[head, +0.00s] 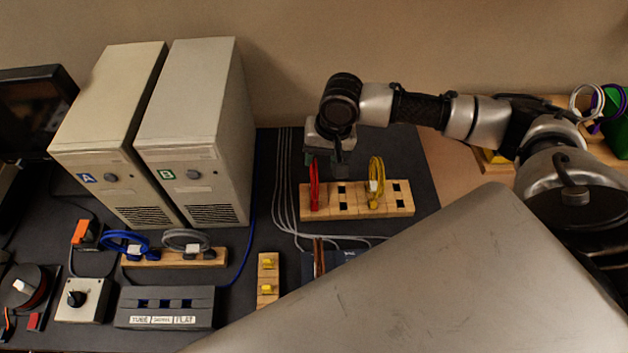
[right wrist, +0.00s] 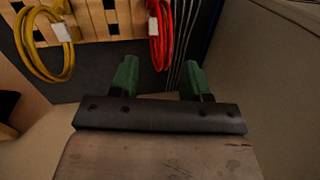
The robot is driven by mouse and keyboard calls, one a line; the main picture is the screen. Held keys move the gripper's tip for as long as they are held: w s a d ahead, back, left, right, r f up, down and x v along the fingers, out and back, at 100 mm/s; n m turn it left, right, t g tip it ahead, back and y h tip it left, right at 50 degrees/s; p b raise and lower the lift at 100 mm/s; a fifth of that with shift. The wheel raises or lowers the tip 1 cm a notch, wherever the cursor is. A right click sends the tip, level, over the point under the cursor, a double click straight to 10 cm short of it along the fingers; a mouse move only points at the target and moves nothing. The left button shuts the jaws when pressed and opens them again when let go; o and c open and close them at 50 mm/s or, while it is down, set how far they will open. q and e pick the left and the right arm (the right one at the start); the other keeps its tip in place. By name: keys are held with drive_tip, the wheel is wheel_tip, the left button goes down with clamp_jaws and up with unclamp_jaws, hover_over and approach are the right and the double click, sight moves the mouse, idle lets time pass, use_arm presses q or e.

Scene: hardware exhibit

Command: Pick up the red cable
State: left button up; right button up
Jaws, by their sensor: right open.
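The red cable (head: 314,184) is a coiled loop standing in the left part of a wooden holder (head: 355,208) in the head view. In the right wrist view the red cable (right wrist: 160,36) hangs at the top, with a white tag on it. My right gripper (head: 338,160) is above and just behind the holder, close to the red cable. In the right wrist view its green fingertips (right wrist: 160,78) are apart, with nothing between them, and the cable lies beyond them. My left gripper is not in view.
A yellow cable (head: 376,182) stands in the same holder, right of the red one. Two computer towers (head: 190,140) stand at the left. Blue (head: 125,243) and grey (head: 187,240) cables sit in another wooden holder. Thin grey wires run left of the red cable.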

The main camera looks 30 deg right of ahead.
sight(315, 165)
drive_tip(key=f, duration=0.1)
drive_tip(key=w+f+p, duration=0.1)
drive_tip(key=f, duration=0.1)
drive_tip(key=a+f, duration=0.1)
drive_tip(key=shift+w+f+p, duration=0.3)
drive_tip(key=shift+w, duration=0.05)
drive_tip(key=shift+f, duration=0.4)
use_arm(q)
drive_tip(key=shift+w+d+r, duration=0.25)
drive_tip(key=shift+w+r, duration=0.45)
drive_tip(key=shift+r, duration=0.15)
use_arm(e)
clamp_jaws()
